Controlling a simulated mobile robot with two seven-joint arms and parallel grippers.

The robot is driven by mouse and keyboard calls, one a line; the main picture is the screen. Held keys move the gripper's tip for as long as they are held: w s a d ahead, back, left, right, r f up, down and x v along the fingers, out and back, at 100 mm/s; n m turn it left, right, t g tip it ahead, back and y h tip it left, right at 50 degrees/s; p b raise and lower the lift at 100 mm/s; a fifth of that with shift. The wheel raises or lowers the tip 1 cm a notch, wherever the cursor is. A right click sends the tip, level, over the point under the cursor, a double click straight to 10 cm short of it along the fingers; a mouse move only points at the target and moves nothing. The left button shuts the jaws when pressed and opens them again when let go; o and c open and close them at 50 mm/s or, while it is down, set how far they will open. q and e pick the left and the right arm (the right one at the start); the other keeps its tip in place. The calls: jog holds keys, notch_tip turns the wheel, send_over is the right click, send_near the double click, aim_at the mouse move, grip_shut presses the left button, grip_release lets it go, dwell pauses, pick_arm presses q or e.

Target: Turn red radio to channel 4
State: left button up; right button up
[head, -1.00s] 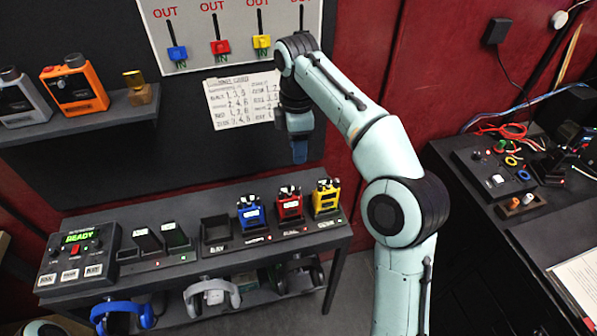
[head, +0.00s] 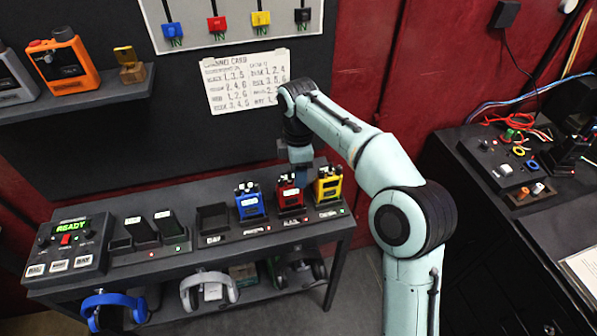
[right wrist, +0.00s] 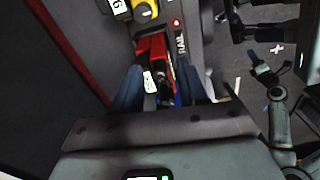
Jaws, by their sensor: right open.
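The red radio (head: 289,197) stands upright in a dark charger slot on the bench, between the blue radio (head: 249,203) and the yellow radio (head: 328,186). My right gripper (head: 299,180) points down directly over the red radio's top and partly hides its knobs. In the right wrist view, the red radio (right wrist: 153,49) shows beyond and between the two open blue fingers of my right gripper (right wrist: 160,88). I cannot tell whether the fingers touch it. The radio's channel setting is too small to read. My left gripper is not in view.
A channel card (head: 243,82) with number lists hangs on the wall. A control box (head: 68,246) reading READY and an empty slot (head: 213,222) are left on the bench. Headsets hang below. An orange device (head: 63,60) sits on the shelf. The yellow radio is close beside the gripper.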

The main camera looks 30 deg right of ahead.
jog(key=shift+c, duration=0.2)
grip_shut()
jog(key=shift+r+m+p, duration=0.2)
jog(key=shift+m+p, duration=0.15)
jog(key=shift+m, duration=0.15)
jog(key=shift+w+f, duration=0.1)
jog(key=shift+f, duration=0.05)
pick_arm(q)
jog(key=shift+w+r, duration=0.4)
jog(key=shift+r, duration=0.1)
pick_arm(e)
jog(key=shift+o, duration=0.2)
grip_release()
